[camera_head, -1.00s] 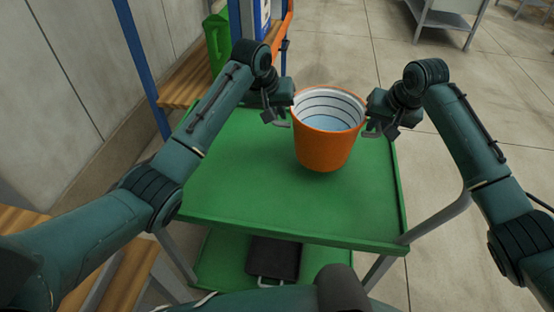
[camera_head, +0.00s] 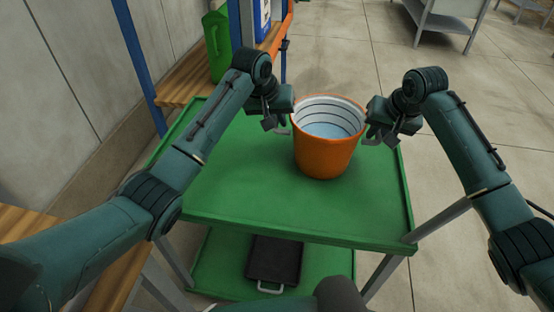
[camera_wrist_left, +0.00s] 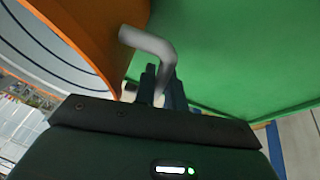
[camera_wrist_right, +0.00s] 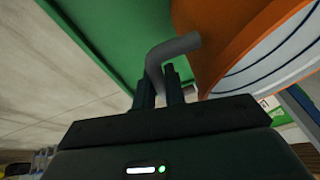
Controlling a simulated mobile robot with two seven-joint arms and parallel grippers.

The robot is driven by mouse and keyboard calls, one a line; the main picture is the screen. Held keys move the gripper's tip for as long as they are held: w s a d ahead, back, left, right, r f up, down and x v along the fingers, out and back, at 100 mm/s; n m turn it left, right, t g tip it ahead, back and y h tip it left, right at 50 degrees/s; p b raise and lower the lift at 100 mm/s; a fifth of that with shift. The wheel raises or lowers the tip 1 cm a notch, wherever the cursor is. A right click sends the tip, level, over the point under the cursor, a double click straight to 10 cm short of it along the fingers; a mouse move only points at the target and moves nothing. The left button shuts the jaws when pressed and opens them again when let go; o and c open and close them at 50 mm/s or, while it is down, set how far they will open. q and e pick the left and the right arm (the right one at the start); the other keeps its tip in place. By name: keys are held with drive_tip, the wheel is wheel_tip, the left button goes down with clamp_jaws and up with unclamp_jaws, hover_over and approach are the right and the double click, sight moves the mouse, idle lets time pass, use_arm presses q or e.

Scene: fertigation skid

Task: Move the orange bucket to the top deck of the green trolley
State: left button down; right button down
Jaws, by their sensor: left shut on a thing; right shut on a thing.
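The orange bucket (camera_head: 322,158) is upright over the top deck of the green trolley (camera_head: 240,195), toward its far right part. It has a pale ringed inside with light blue liquid or a blue bottom. I cannot tell whether its base touches the deck. My left gripper (camera_head: 284,128) is shut on the bucket's left grey handle (camera_wrist_left: 150,45). My right gripper (camera_head: 372,133) is shut on the right grey handle (camera_wrist_right: 172,50). Both wrist views show the fingers around the handles beside the bucket wall.
A black tray (camera_head: 274,258) lies on the trolley's lower deck. A wooden-shelved rack with blue posts (camera_head: 140,60) and a green can (camera_head: 217,45) stands behind left. A grey table (camera_head: 445,15) is at the back right. The top deck is otherwise clear.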

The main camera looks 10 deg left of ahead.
use_arm(q)
drive_tip(key=shift+a+f, duration=0.1)
drive_tip(key=shift+f, duration=0.25)
use_arm(e)
drive_tip(key=shift+f, duration=0.35)
use_arm(q)
drive_tip(key=c, duration=1.5)
unclamp_jaws()
drive_tip(key=shift+r, duration=0.15)
use_arm(e)
drive_tip(key=c, duration=1.5)
unclamp_jaws()
drive_tip(key=shift+r, duration=0.1)
use_arm(q)
drive_tip(key=shift+o, duration=0.2)
use_arm(e)
drive_tip(key=shift+o, duration=0.2)
drive_tip(key=shift+r, duration=0.15)
use_arm(q)
drive_tip(key=v, duration=0.8)
use_arm(e)
drive_tip(key=v, duration=1.1)
drive_tip(key=shift+s+r, duration=0.25)
drive_tip(key=shift+r, duration=0.05)
drive_tip(key=shift+d, duration=0.15)
